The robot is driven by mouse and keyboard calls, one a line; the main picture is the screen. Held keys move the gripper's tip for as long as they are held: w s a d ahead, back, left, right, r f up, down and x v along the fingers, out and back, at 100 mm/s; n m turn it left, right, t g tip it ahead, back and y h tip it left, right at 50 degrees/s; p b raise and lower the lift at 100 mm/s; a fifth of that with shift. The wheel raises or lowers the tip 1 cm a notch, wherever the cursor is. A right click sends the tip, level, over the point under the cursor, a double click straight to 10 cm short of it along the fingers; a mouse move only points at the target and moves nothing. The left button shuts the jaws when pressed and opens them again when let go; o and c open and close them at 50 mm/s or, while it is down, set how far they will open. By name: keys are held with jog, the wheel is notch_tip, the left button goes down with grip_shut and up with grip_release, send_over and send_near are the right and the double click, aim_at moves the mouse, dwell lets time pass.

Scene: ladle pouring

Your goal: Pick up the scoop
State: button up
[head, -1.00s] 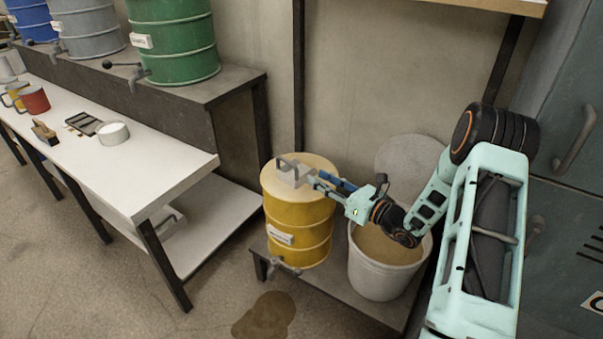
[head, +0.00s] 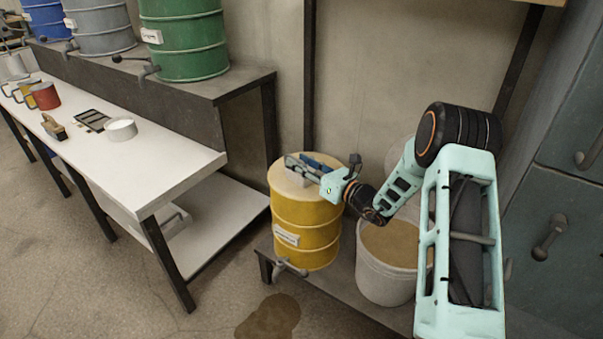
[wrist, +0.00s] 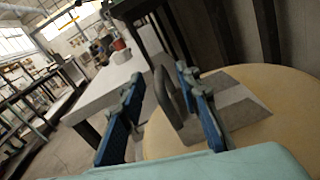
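The scoop (head: 297,180) is a grey metal scoop with a raised loop handle, resting on top of the yellow drum (head: 306,215) in the head view. In the wrist view its body (wrist: 242,105) lies right of and beyond the right finger, and its grey handle (wrist: 168,95) stands between the two fingers, nearer the right one. My gripper (head: 308,164) is low over the drum lid at the scoop. In the wrist view my gripper (wrist: 160,112) has its blue-padded fingers spread apart, with a gap between the left finger and the handle. Part of the scoop is hidden behind the fingers.
A white bucket (head: 388,282) of tan contents stands right of the drum on a low shelf (head: 340,291). A white table (head: 165,165) at left holds mugs, a brush and a white bowl (head: 121,129). A brown puddle (head: 270,318) lies on the floor.

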jog(key=shift+c, duration=0.2)
grip_shut()
jog(key=shift+r, duration=0.15)
dwell(0.4)
jog(key=shift+r, duration=0.3)
notch_tip(320, 180, up, 2)
jog(key=shift+r+p, duration=0.15)
jog(key=shift+p, duration=0.45)
jog(key=s+d+r+p, duration=0.2)
jog(key=s+r+p, duration=0.3)
jog(key=s+r, duration=0.5)
jog(key=s, duration=0.3)
jog(key=shift+s+d, duration=0.3)
jog(key=shift+s, duration=0.1)
